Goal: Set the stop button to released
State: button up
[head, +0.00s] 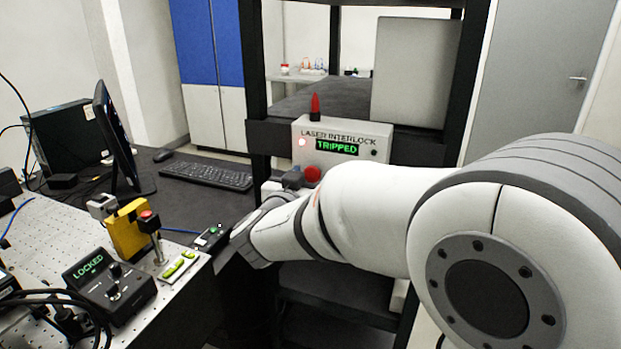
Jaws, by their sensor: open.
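A grey box labelled LASER INTERLOCK (345,134) is mounted on the dark frame ahead. Its green display (337,147) reads TRIPPED, and a lamp (302,142) glows at its left. A round red stop button (312,174) sits at the box's lower edge; its lower part is hidden by my arm. My arm crosses from the right. My gripper (293,178) shows only in small part behind my wrist, close to the left of the red button. Its fingertips are not clear, and I cannot tell whether they touch the button. I see nothing held.
A red-topped post (148,226) stands by a yellow block (128,232) on the perforated bench (40,235) at left. A black key box (110,290) reads LOCKED. A monitor (115,135) and keyboard (207,175) stand behind. A red cone (315,107) tops the interlock box.

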jog(key=shift+c, duration=0.4)
grip_shut()
jog(key=shift+p+v, duration=0.5)
jog(key=shift+v, duration=0.45)
jog(key=shift+f, duration=0.15)
jog(key=shift+c, duration=0.5)
grip_release()
jog(key=shift+s, duration=0.1)
jog(key=shift+o, duration=0.9)
